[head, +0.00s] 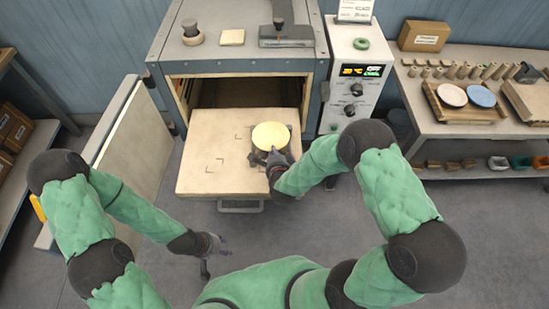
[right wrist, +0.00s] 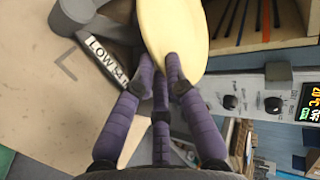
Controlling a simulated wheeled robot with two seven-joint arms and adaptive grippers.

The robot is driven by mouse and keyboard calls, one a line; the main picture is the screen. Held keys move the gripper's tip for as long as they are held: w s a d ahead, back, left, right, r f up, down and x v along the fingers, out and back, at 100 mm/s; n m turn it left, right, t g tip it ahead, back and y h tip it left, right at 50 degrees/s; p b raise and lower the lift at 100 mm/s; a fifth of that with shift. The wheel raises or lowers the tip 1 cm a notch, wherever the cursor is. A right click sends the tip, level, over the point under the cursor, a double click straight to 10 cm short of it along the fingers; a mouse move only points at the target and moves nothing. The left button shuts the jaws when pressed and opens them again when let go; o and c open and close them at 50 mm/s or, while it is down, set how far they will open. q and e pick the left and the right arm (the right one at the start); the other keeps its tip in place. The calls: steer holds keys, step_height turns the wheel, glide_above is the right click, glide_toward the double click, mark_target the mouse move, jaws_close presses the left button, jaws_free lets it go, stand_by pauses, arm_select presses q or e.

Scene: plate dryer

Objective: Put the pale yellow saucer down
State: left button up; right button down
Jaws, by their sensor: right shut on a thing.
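The pale yellow saucer (head: 270,136) is over the right part of the pulled-out pale shelf (head: 205,150) in front of the dryer. My right gripper (head: 277,157) is shut on its near rim. In the right wrist view, the saucer (right wrist: 178,28) is pinched between my purple fingers (right wrist: 160,78). A grey stand with a label reading "LOW" (right wrist: 105,60) shows below and beside the saucer; whether they touch cannot be told. Dark corner marks (head: 214,165) lie on the shelf left of the saucer. My left gripper (head: 216,250) is empty, low in front of the shelf, its fingers apart.
The dryer chamber (head: 230,93) is open behind the shelf, its door (head: 130,150) swung out left. A control panel (head: 357,85) stands right of it. The shelf's left part is clear.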

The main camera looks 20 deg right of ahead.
step_height(320, 180, down, 4)
steer(key=shift+w+d+r+b, duration=0.15)
steer(key=shift+r+b, duration=0.1)
steer(key=shift+b, duration=0.15)
steer(key=c, duration=1.3)
jaws_free()
steer(key=p+v, duration=0.2)
steer(key=v, duration=1)
steer(key=s+a+f+n+g+y, duration=0.1)
steer(key=s+f+n+g+y, duration=0.1)
steer(key=s+f+n+g, duration=0.2)
steer(key=s+a+f+n+g+y, duration=0.2)
steer(key=s+f+n+g, duration=0.2)
steer(key=n, duration=0.3)
steer(key=s+a+f+n+g+y, duration=0.2)
steer(key=s+f+n+g, duration=0.2)
steer(key=s+f+n, duration=0.2)
steer(key=shift+a, duration=0.15)
